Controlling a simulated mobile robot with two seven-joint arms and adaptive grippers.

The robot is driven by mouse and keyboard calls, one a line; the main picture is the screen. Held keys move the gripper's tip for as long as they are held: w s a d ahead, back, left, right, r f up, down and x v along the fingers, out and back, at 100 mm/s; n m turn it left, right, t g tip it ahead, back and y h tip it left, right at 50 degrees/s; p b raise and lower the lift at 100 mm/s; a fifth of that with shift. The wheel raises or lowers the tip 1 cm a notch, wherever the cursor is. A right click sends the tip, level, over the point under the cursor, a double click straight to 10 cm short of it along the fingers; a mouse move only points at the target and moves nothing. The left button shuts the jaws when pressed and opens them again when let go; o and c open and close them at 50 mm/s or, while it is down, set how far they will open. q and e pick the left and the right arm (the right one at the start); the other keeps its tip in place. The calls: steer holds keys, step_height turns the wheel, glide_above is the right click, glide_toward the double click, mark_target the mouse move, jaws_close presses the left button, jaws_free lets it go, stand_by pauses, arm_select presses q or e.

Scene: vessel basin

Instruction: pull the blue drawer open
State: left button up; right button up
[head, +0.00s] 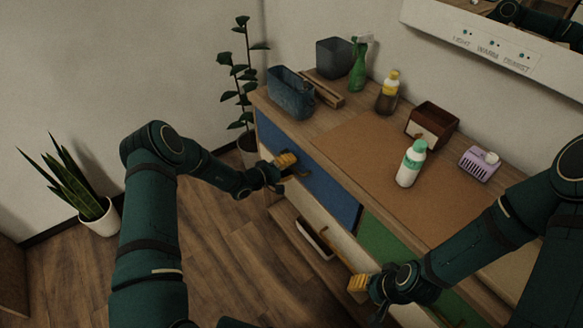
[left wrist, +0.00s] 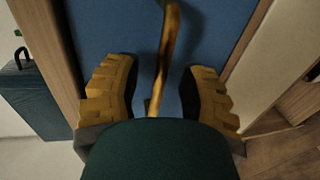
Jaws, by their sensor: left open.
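The blue drawer (head: 328,192) is in the upper row of the wooden dresser, and its front looks flush with the dresser. My left gripper (head: 287,161) is at the drawer front. In the left wrist view the blue front (left wrist: 110,22) fills the background. A brass-coloured bar handle (left wrist: 167,50) runs between the two yellow fingers of the left gripper (left wrist: 160,88). The fingers are apart, one on each side of the handle, with gaps showing. My right gripper (head: 360,283) is low in front of the dresser, and its jaw opening is not clear.
On the dresser top (head: 350,145) stand a blue basket (head: 291,95), a green spray bottle (head: 358,72), a white bottle with a green cap (head: 411,165) and a wooden box (head: 432,122). A green drawer (head: 384,243) is beside the blue one. The floor (head: 215,240) in front is clear.

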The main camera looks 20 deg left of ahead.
arm_select(q)
steer(key=shift+w+d, duration=0.25)
steer(key=shift+w, duration=0.05)
jaws_close()
steer(key=shift+s+a, duration=0.1)
steer(key=f+p+v, duration=0.2)
steer(key=f+v, duration=0.2)
steer(key=v, duration=1.5)
steer(key=shift+s+a+p, duration=0.3)
steer(key=shift+s+p, duration=0.1)
steer(key=shift+s, duration=0.05)
steer(key=shift+f, duration=0.1)
jaws_free()
